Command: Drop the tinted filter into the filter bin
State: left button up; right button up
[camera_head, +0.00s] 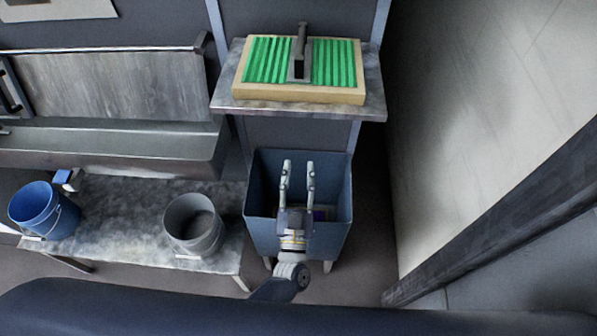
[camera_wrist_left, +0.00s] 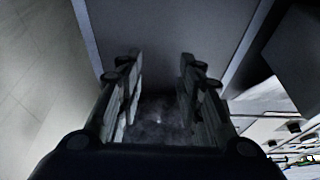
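A filter with green pleats, a tan frame and a dark handle across its middle (camera_head: 347,94) lies on a grey shelf in the head view; it is the only tinted filter I can make out. The blue-grey filter bin (camera_head: 335,236) stands below the shelf, open at the top. My left gripper (camera_head: 298,168) is over the bin opening, apart from the green filter. Its fingers are spread, with nothing between them. In the left wrist view the fingers (camera_wrist_left: 160,78) are also apart and empty. Something small and purple shows inside the bin, partly hidden by my gripper. My right gripper is not in view.
The grey shelf (camera_head: 372,105) overhangs the back of the bin. A low bench (camera_head: 125,200) to the left carries a blue bucket (camera_head: 35,212) and a grey bucket (camera_head: 187,236). A metal trough (camera_head: 100,148) runs behind it. A pale wall and dark rail stand on the right.

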pick_arm(q)
jog(key=v, duration=1.1)
jog(key=shift+s, duration=0.35)
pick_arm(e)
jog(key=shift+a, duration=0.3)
pick_arm(q)
jog(key=shift+f, duration=0.15)
